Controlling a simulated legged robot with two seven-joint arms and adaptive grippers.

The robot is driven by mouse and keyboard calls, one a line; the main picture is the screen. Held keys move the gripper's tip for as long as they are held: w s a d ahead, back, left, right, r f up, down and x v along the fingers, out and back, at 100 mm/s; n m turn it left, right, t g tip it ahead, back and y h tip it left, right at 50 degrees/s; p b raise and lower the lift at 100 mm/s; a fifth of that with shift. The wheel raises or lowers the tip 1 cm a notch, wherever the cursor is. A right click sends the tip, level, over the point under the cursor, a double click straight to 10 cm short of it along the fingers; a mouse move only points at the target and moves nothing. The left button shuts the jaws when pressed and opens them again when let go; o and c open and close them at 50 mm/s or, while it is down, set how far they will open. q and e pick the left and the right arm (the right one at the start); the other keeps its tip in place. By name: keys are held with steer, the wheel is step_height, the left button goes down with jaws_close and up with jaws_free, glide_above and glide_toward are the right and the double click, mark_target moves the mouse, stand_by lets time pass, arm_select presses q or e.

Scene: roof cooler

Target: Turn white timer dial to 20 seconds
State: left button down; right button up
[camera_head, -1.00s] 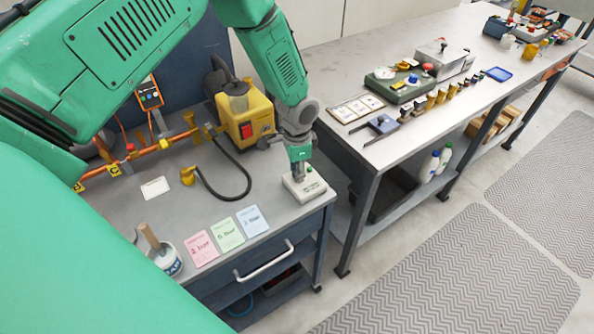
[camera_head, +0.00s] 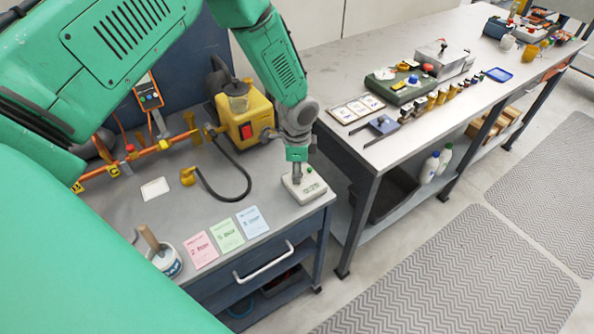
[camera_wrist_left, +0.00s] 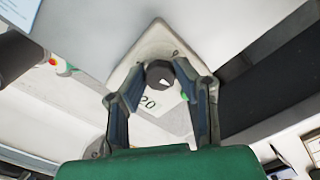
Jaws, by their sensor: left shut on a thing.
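The white timer (camera_head: 311,190) is a small pale box at the front right corner of the grey workbench. My left gripper (camera_head: 297,180) points down onto its top. In the left wrist view the timer (camera_wrist_left: 150,48) lies under the gripper, with a dark round dial (camera_wrist_left: 158,74) bearing a white mark. My left gripper (camera_wrist_left: 161,72) is shut on this dial, one finger on each side. The printed number 20 shows between the fingers, just below the dial. Other scale markings are not readable. A small green spot shows beside the right finger. My right gripper is not in view.
Pink, green and blue cards (camera_head: 228,235) lie left of the timer. A yellow pump (camera_head: 240,117) with a black hose (camera_head: 245,180) stands behind. A second table (camera_head: 420,122) with several parts stands to the right, across a gap.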

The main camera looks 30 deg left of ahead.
arm_select(q)
steer(key=shift+w+d, duration=0.1)
steer(key=shift+w, duration=0.1)
steer(key=c, duration=1.3)
jaws_free()
steer(key=shift+o, duration=0.2)
steer(key=shift+r, duration=0.35)
step_height(320, 180, up, 11)
steer(key=shift+w, duration=0.1)
